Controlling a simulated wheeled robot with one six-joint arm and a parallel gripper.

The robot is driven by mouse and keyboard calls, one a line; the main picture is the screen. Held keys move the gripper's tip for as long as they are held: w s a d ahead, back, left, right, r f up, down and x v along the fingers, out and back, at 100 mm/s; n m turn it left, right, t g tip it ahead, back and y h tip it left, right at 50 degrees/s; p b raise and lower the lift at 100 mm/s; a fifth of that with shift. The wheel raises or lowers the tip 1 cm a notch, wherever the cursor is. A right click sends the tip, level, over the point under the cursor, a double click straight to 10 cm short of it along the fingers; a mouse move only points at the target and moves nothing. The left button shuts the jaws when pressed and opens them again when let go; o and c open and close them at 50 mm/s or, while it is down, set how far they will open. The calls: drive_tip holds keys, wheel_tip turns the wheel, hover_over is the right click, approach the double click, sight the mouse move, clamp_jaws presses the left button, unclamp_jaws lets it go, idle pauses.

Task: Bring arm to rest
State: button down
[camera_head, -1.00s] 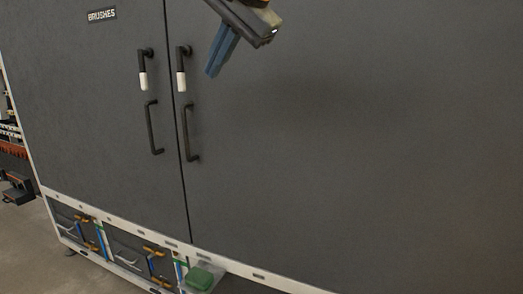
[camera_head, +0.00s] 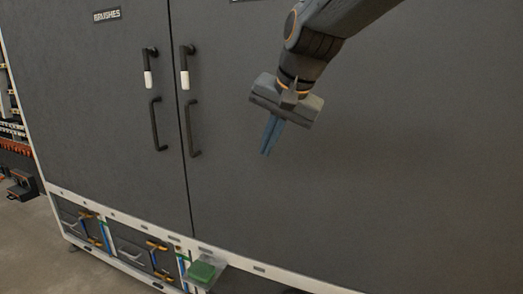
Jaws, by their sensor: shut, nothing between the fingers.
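My gripper (camera_head: 268,143) hangs from my arm in the upper middle of the head view. Its blue fingers are together, point down and slightly left, and hold nothing. My arm comes in from the top edge, right of the middle. The gripper appears in front of the dark grey right door (camera_head: 390,170), to the right of the door handles. I cannot tell how far it is from the door surface.
The left door (camera_head: 90,110) bears a BRUSHES label (camera_head: 107,15). Black handles (camera_head: 158,124) and (camera_head: 190,128) flank the door seam. Floor shows at lower left.

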drive_tip(key=s+d+f+n+g+h, duration=0.1)
drive_tip(key=s+d+f, duration=0.4)
drive_tip(key=f, duration=0.3)
drive_tip(key=s+d+f+n+g+h, duration=0.1)
drive_tip(key=s+d+f+g, duration=0.1)
drive_tip(key=s+d+f, duration=0.4)
drive_tip(key=s+d+f+n+g+h, duration=0.1)
drive_tip(key=s+d+f, duration=0.5)
drive_tip(key=f, duration=0.6)
drive_tip(key=shift+s+d+n+g, duration=0.15)
drive_tip(key=shift+d+n+g, duration=0.25)
drive_tip(key=shift+d, duration=0.05)
